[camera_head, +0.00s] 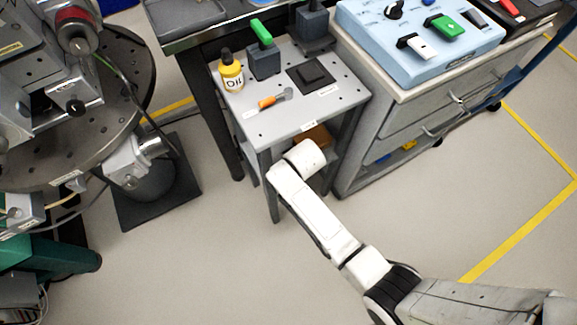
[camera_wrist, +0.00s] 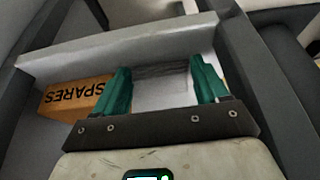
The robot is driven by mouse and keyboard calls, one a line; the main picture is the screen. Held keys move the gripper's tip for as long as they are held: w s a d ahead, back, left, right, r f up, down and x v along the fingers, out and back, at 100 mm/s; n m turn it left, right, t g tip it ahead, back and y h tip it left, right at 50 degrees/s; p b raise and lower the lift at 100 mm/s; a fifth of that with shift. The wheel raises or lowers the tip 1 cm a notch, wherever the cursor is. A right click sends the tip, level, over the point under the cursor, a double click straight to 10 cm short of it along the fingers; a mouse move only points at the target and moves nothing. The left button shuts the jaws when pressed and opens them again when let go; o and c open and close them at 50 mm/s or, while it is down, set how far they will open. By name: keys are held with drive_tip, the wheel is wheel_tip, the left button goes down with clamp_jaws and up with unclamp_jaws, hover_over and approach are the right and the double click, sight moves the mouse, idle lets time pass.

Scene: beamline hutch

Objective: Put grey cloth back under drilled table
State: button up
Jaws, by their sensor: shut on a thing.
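The drilled table (camera_head: 322,105) is a small grey table with holes in its top. My arm reaches in under its front edge in the head view, and my gripper is hidden there. In the wrist view my gripper (camera_wrist: 163,72) has two green fingers, set apart and closed on a pale grey, folded-looking piece that I take for the grey cloth (camera_wrist: 165,95). The cloth lies between the fingers, with darker stripes at its far side. I cannot tell whether it touches the shelf below. The cloth does not show in the head view.
An orange box marked SPARES (camera_wrist: 75,97) stands left of my fingers under the table. Dark table legs (camera_wrist: 262,85) flank the space. An oil bottle (camera_head: 230,74), an orange-handled tool (camera_head: 270,102) and a black block (camera_head: 310,74) are on top. A drawer cabinet (camera_head: 420,120) stands close right.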

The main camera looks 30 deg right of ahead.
drive_tip(key=shift+f, duration=0.15)
drive_tip(key=o, duration=0.7)
drive_tip(key=shift+c, duration=0.2)
drive_tip(key=p+v, duration=0.4)
drive_tip(key=v, duration=0.8)
drive_tip(key=s+d+r+g, duration=0.1)
drive_tip(key=s+d+r, duration=0.1)
drive_tip(key=s, duration=0.5)
drive_tip(key=s+d+r+g, duration=0.1)
drive_tip(key=s+d+r, duration=0.1)
drive_tip(key=s, duration=0.5)
drive_tip(key=s+d+r+g, duration=0.1)
drive_tip(key=s+d+r, duration=0.2)
drive_tip(key=s, duration=0.4)
drive_tip(key=shift+s+d, duration=0.4)
drive_tip(key=shift+r, duration=0.15)
